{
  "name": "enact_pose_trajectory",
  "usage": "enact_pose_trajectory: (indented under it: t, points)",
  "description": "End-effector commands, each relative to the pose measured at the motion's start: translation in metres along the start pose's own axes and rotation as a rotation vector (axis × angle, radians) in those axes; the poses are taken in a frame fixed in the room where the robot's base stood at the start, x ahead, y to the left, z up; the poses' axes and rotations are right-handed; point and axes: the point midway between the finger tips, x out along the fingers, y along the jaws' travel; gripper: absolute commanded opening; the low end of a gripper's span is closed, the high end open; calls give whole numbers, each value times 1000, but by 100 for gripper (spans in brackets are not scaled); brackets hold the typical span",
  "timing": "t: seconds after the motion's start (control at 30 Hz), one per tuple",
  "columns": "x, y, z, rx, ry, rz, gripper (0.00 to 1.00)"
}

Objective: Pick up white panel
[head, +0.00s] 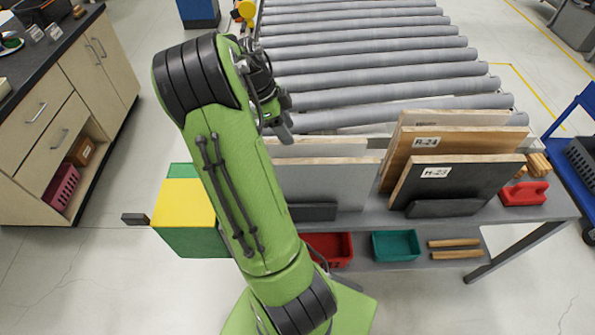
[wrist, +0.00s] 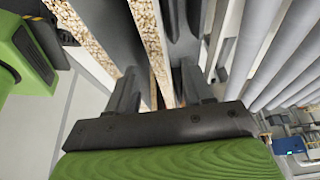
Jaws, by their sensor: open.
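Two panels stand on edge at the left of the rack in the head view. The rear one, a pale whitish panel (head: 318,148), shows only its upper strip; a grey panel (head: 325,185) hides the rest. My gripper (head: 282,122) is partly hidden by my arm at the left end of these panels. In the wrist view my gripper (wrist: 160,75) is open. The chipboard edge of the rear panel (wrist: 149,38) runs between the two fingers, with no clear grip on it. The front panel's edge (wrist: 85,35) lies left of the fingers.
A dark H-23 panel (head: 460,180) and a brown R-24 panel (head: 455,143) lean at the right, with another panel behind. A roller conveyor (head: 380,70) lies behind the rack. Red (head: 332,248) and green (head: 396,245) bins sit on the lower shelf.

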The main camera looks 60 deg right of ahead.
Motion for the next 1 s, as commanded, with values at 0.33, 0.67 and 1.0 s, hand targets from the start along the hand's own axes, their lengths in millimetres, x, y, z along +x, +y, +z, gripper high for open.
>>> enact_pose_trajectory:
  t: [0.33,0.67,1.0]
  points:
    - [57,2,0,-2,0,4,51]
    - [82,1,1,-3,-2,-2,51]
    - [81,1,1,-3,-2,-1,8]
